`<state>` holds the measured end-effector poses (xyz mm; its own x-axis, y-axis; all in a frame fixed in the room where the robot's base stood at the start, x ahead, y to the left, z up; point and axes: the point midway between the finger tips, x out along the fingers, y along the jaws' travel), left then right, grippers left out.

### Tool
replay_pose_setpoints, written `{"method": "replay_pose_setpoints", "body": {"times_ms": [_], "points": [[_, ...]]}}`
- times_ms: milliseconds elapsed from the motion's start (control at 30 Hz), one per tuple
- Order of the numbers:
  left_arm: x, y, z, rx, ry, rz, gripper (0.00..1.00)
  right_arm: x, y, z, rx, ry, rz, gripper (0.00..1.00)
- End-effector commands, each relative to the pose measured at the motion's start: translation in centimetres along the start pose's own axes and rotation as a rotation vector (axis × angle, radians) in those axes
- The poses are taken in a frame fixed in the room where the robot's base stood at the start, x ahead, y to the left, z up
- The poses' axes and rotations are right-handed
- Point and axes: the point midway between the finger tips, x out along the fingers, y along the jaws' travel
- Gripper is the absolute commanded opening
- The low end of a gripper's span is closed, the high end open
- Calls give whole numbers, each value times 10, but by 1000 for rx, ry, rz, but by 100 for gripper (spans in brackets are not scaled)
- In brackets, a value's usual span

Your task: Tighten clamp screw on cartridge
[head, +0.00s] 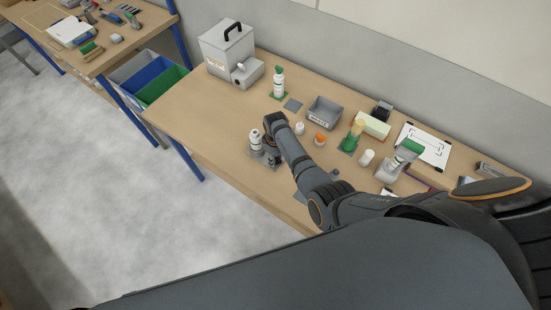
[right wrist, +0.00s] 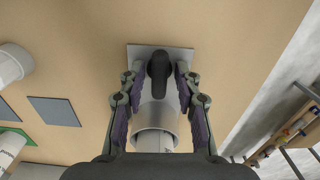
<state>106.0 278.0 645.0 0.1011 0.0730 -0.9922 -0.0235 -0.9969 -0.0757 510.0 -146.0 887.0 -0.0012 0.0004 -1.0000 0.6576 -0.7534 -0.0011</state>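In the right wrist view, a black screw knob (right wrist: 159,76) stands over a pale grey square plate (right wrist: 183,55). A grey round holder (right wrist: 155,117) with a pale cylinder inside is just below it. My right gripper (right wrist: 159,78) is open, with one finger on each side of the knob and a narrow gap visible at each side. In the head view, my right gripper (head: 271,154) points down at the bench's front, beside a white cartridge-like bottle (head: 255,139). The arm partly hides the knob and holder there. My left gripper is not in view.
The wooden bench (head: 207,116) carries a grey box with a handle (head: 226,48), a white bottle (head: 278,81), a grey bin (head: 324,112), an orange-topped jar (head: 320,139) and a white board (head: 423,146). Its front left is clear. Blue and green bins (head: 161,84) stand left.

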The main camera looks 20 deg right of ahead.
Motion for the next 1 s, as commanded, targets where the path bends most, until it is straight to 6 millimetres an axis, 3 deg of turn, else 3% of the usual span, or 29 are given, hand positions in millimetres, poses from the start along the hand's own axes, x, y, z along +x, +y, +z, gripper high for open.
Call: {"method": "replay_pose_setpoints", "body": {"times_ms": [267, 700, 1000], "points": [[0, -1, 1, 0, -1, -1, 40, -1, 0, 0, -2, 1, 1, 37], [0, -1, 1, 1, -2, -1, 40, -66, 1, -1, -3, 3, 3, 37], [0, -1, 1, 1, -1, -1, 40, -71, 0, 0, -3, 1, 1, 37]]}}
